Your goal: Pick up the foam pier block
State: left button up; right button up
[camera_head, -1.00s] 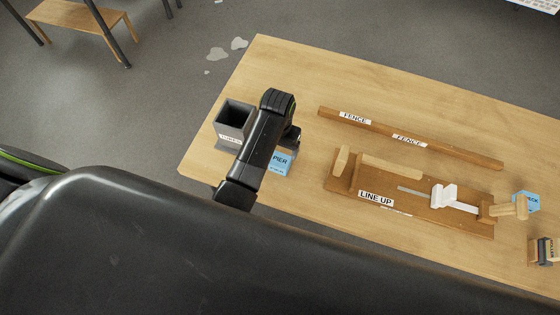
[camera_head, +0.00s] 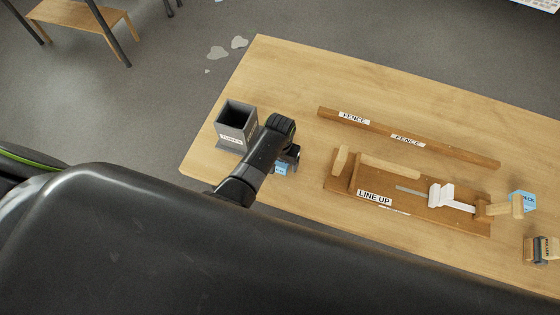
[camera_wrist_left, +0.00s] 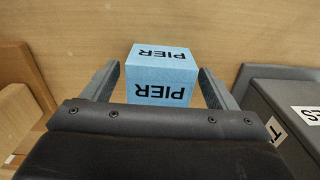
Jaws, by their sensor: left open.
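The foam pier block is a light blue cube marked PIER. In the left wrist view the pier block (camera_wrist_left: 160,75) sits between the two fingers of my left gripper (camera_wrist_left: 160,88), with a gap on each side. In the head view only a small blue part of the pier block (camera_head: 281,169) shows beside my left gripper (camera_head: 288,160), whose arm hides the rest. My left gripper is open around the block. My right gripper is not in view.
A grey open-topped box (camera_head: 236,126) stands close to the left of my left gripper. A wooden LINE UP fixture (camera_head: 420,207) with a white slider (camera_head: 445,197) lies to the right. A long FENCE bar (camera_head: 450,151) lies behind it. Another blue block (camera_head: 522,201) is at far right.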

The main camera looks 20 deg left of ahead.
pick_arm(q)
jog(key=shift+c, duration=0.3)
jog(key=c, duration=1)
